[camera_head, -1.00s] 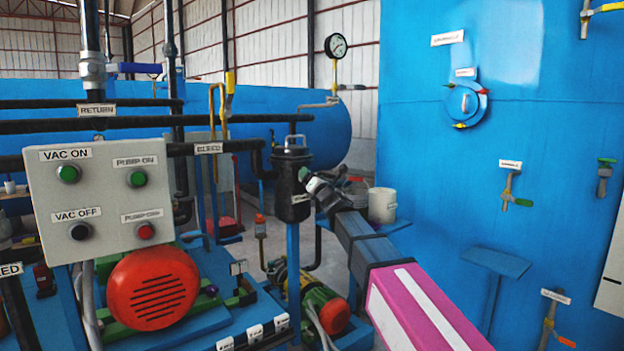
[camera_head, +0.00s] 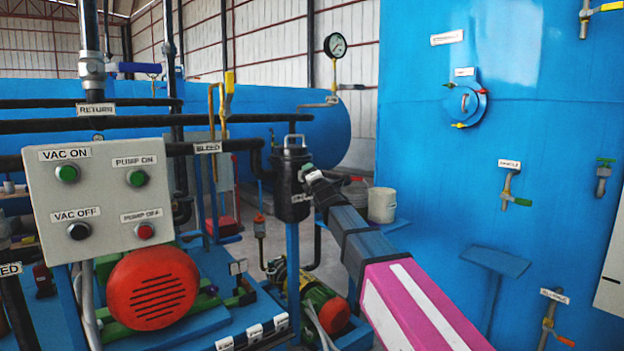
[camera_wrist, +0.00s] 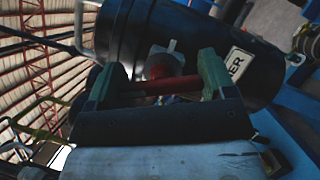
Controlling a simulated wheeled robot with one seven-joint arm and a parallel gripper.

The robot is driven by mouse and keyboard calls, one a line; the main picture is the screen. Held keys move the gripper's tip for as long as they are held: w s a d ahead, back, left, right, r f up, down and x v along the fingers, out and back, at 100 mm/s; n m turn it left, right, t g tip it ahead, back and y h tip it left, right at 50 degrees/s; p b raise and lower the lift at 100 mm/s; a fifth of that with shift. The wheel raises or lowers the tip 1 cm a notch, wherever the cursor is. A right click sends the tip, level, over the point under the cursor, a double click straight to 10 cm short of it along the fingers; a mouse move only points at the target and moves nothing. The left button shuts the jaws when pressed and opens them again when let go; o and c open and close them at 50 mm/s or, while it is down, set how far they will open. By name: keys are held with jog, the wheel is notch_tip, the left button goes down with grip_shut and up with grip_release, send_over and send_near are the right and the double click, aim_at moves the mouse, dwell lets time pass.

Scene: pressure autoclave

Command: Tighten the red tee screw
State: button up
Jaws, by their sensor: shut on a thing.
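The red tee screw (camera_wrist: 150,84) shows in the wrist view as a red crossbar with a dark red round part behind it, at the side of the black canister (camera_wrist: 185,35). My gripper (camera_wrist: 161,76) has its green fingers at the two ends of the bar and is shut on it. In the head view my gripper (camera_head: 313,177) reaches the right side of the black canister (camera_head: 291,178), which stands on a blue post. The screw is too small and covered there to make out clearly.
A grey control box (camera_head: 107,190) with several buttons and a red motor cover (camera_head: 152,288) stand at the left. A large blue tank wall (camera_head: 430,130) with valves fills the right. A white bucket (camera_head: 382,205) stands behind my arm.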

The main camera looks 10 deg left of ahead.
jog(key=shift+m, duration=0.6)
jog(key=m, duration=0.2)
jog(key=m+g+h, duration=0.1)
jog(key=m, duration=0.1)
jog(key=shift+f+m+g+h, duration=0.1)
jog(key=shift+m+g+h, duration=0.2)
jog(key=shift+m, duration=0.1)
jog(key=m+g, duration=0.2)
jog(key=m, duration=0.2)
jog(key=shift+f+m, duration=0.1)
jog(key=shift+m, duration=0.2)
jog(key=m+g, duration=0.2)
jog(key=m, duration=0.2)
jog(key=shift+f+m+g, duration=0.1)
jog(key=shift+m+g, duration=0.2)
jog(key=shift+g, duration=0.1)
jog(key=m+g+y, duration=0.2)
jog(key=m, duration=0.1)
jog(key=shift+s+f+m, duration=0.1)
jog(key=shift+s+m, duration=0.05)
jog(key=shift+m, duration=0.25)
jog(key=shift+a, duration=0.1)
jog(key=o, duration=0.9)
